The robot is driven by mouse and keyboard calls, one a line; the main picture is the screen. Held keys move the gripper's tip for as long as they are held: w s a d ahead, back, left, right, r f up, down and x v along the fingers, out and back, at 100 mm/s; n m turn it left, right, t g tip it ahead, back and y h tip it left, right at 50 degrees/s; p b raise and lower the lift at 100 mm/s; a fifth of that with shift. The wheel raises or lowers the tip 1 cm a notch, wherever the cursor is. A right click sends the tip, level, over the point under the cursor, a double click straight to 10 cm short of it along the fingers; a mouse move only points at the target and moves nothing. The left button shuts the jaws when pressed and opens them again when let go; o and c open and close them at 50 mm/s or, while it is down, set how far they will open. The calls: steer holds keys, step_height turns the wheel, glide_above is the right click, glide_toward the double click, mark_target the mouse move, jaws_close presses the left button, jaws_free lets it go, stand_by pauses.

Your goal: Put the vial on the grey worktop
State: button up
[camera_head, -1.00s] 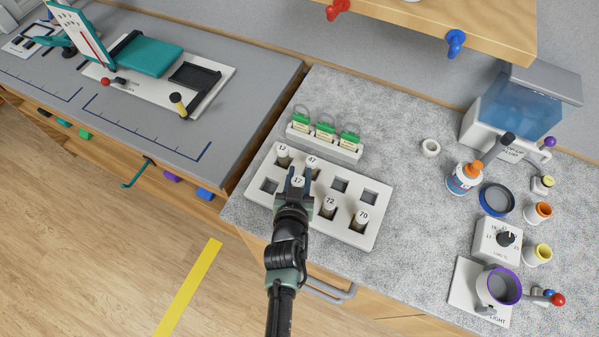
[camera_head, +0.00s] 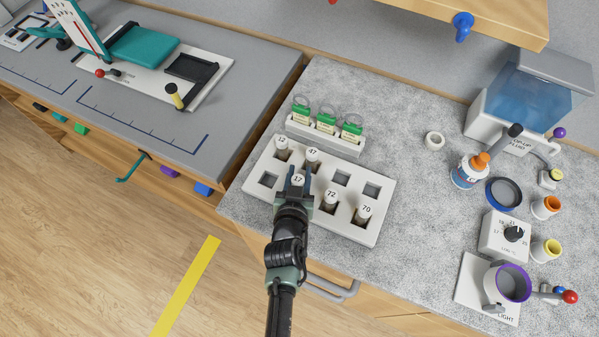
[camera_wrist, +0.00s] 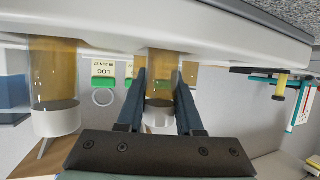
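White-capped vials stand in a white rack (camera_head: 257,190) on the speckled counter, numbered 12 (camera_head: 282,143), 47 (camera_head: 312,155), 17 (camera_head: 297,181), 72 (camera_head: 331,197) and 70 (camera_head: 365,211). My gripper (camera_head: 297,178) is at vial 17, with a finger on either side of its cap. In the wrist view, which is upside down, the cap (camera_wrist: 158,117) fills most of the gap between the fingers; I cannot tell whether they press on it. Another amber vial (camera_wrist: 56,80) stands close by. The plain grey worktop (camera_head: 235,100) is at the left.
A holder with green-labelled items (camera_head: 325,126) stands right behind the rack. The grey worktop holds a teal device (camera_head: 145,50) at its back; its front right is free. Bottles, cups and a blue tank (camera_head: 530,95) crowd the right. A wooden shelf (camera_head: 480,20) overhangs the back.

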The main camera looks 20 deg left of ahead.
steer(key=o, duration=0.5)
steer(key=shift+b+v, duration=0.65)
steer(key=shift+v, duration=5.85)
